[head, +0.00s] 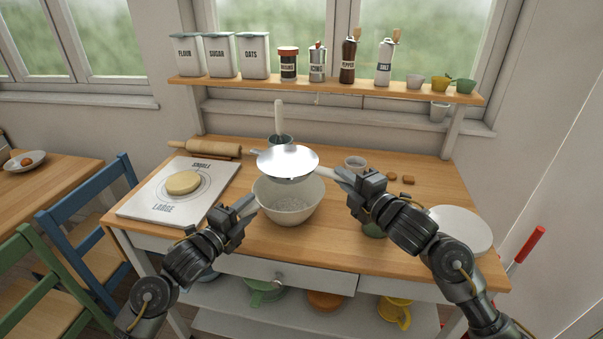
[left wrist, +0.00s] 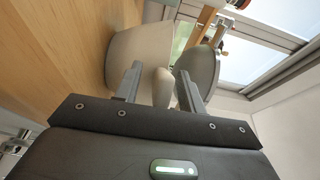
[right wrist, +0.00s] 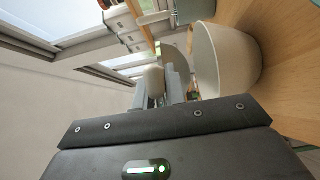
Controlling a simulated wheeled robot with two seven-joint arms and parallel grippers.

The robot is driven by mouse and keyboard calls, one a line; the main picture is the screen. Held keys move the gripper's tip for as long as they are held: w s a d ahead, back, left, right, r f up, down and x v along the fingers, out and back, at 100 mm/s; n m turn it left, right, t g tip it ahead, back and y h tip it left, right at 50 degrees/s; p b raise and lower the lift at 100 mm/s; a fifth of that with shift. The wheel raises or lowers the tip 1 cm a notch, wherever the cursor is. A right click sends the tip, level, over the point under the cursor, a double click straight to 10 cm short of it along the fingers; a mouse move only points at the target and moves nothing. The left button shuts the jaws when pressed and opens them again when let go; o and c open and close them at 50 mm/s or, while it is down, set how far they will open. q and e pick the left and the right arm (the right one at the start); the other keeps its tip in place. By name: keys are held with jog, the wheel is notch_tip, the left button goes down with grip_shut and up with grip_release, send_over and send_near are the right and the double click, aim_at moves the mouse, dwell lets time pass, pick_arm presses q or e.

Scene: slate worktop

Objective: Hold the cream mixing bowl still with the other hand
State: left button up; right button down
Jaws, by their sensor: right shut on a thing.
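The cream mixing bowl (head: 289,214) stands upright on the worktop near its front middle. My left gripper (head: 254,203) is at the bowl's left side, low by its wall. In the left wrist view its fingers are apart, with the bowl (left wrist: 140,48) behind them and a pale rounded shape between; whether a finger touches the bowl is unclear. My right gripper (head: 341,178) is shut on the pale handle of a shiny round metal sieve (head: 287,159), which is over the bowl. The bowl (right wrist: 222,62) is beside those fingers in the right wrist view.
A white board (head: 150,208) with a dough disc (head: 183,183) lies left, with a rolling pin (head: 205,148) behind. A metal cup (head: 281,140) holding a pale-handled tool stands behind the sieve. A small bowl (head: 355,162) and a white plate (head: 466,226) are right. A shelf (head: 330,92) hangs behind.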

pick_arm(q)
jog(key=shift+r, duration=0.1)
jog(key=v, duration=1.2)
jog(key=shift+s, duration=0.1)
pick_arm(e)
jog(key=shift+s, duration=0.1)
